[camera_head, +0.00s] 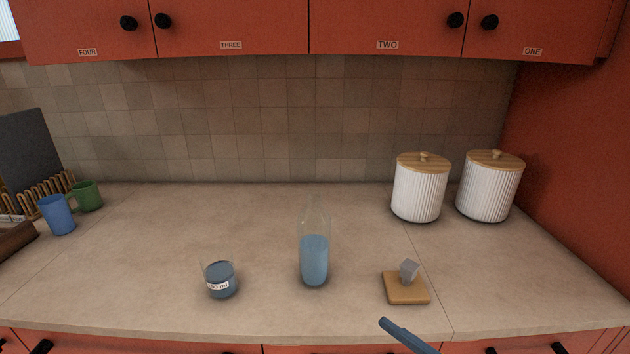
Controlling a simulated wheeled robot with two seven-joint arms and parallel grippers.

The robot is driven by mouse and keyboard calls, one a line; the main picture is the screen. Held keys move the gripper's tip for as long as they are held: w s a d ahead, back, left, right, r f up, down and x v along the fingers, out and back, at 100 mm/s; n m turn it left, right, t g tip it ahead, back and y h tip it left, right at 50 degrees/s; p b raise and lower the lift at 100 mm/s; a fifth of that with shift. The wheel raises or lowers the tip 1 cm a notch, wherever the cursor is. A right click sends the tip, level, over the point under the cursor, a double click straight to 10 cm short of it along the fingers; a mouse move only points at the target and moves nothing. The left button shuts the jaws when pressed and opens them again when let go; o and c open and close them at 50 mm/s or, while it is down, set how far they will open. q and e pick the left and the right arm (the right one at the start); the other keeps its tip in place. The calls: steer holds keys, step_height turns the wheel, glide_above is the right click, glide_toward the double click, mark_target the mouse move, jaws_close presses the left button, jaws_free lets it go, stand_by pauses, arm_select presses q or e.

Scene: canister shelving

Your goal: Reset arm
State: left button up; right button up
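No arm is clearly in view and I recognise neither gripper. A slim blue bar (407,335) juts in from the bottom edge, right of the middle, across the counter's front edge. Its lower end is cut off, so I cannot tell what it belongs to or whether anything holds it.
On the counter (150,265) stand a clear bottle of blue liquid (314,258), a labelled glass beaker (220,281), and a wooden block (406,290) bearing a grey cube (409,270). Two lidded white canisters (419,192) (489,190) stand back right; blue (57,215) and green (88,195) mugs stand left.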

steer(key=s+d+f+m+g+h, duration=0.1)
steer(key=d+f+m+g+h, duration=0.2)
steer(key=f, duration=0.4)
steer(key=s+d+f+m+h, duration=0.1)
steer(key=d+f+h, duration=0.1)
steer(key=f+h, duration=0.4)
steer(key=s+d+f+m+g+h, duration=0.2)
steer(key=s+d+f+m+g, duration=0.1)
steer(key=s+f+g, duration=0.55)
steer(key=s+f, duration=0.4)
steer(key=f, duration=1.2)
arm_select(q)
steer(key=shift+w, duration=0.35)
arm_select(e)
steer(key=s+d+f+n, duration=0.1)
steer(key=s+d+f, duration=0.1)
steer(key=s+f, duration=0.8)
steer(key=shift+s+f, duration=0.35)
steer(key=shift+s, duration=0.7)
